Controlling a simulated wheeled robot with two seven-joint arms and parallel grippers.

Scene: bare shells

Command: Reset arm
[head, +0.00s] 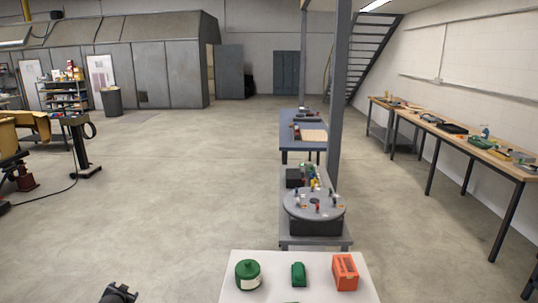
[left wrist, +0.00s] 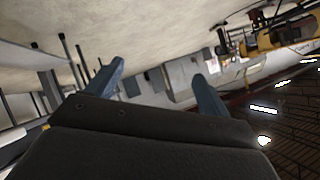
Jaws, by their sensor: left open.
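My left gripper (head: 119,293) shows at the bottom edge of the head view, left of the white table, over bare floor. Only a dark part of it is visible there. In the left wrist view the left gripper (left wrist: 158,82) has two blue-grey fingers spread wide apart, with nothing between them. The wrist view is tilted and looks out across the hall. My right gripper is in neither view.
A white table (head: 313,292) in front holds a green jar (head: 248,274), a green object (head: 298,274) and an orange box (head: 345,272). Behind it stand a round grey turntable (head: 315,204) and a post (head: 337,100). A long workbench (head: 460,141) lines the right wall.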

